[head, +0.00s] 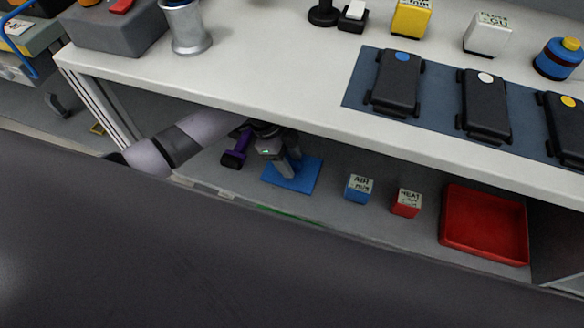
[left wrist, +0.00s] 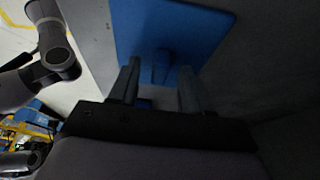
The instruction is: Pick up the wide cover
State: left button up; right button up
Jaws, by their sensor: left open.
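A flat blue plate (head: 304,178), which looks like the wide cover, lies on the lower shelf under the worktop. In the left wrist view, the wide cover (left wrist: 203,33) has a small raised blue grip (left wrist: 162,66) on its top. My left gripper (head: 284,170) reaches under the worktop and points down over the plate. In the left wrist view, its two fingers (left wrist: 160,70) are apart, one on each side of the raised grip. I cannot tell whether they touch it. My right gripper is in neither view.
The worktop edge (head: 250,100) overhangs the lower shelf, close above my left wrist. A purple and black object (head: 236,150) lies left of the plate. A blue block (head: 358,187), a red block (head: 406,202) and a red tray (head: 484,249) stand to the right.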

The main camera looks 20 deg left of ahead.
pick_arm(q)
grip_shut()
